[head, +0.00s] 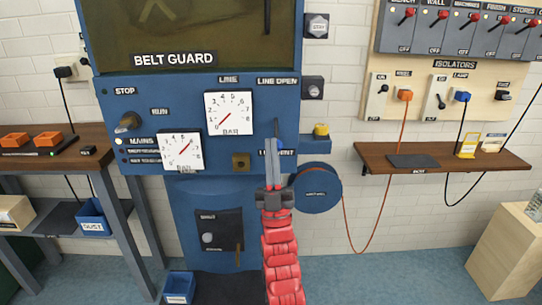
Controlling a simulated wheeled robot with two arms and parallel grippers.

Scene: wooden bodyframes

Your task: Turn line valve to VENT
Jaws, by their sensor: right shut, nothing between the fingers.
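The blue panel (150,95) under the belt guard carries the line valve's labels. "LINE OPEN" (278,81) is above, and a label ending in "VENT" (284,153) is below, partly covered by my gripper. A thin dark upright piece (276,127), possibly the valve lever, shows between them just above my fingertips. My right gripper (271,143) is shut and empty in front of the lower label. Whether it touches the lever I cannot tell. The line gauge (229,113) is left of the valve, its red needle low. My left gripper is out of view.
A second gauge (181,152) and a stop knob (128,122) sit further left. A blue hose reel (318,188) is right of my gripper, with a yellow object (321,130) above it. A wooden shelf (440,152) and isolator board (428,62) are at right.

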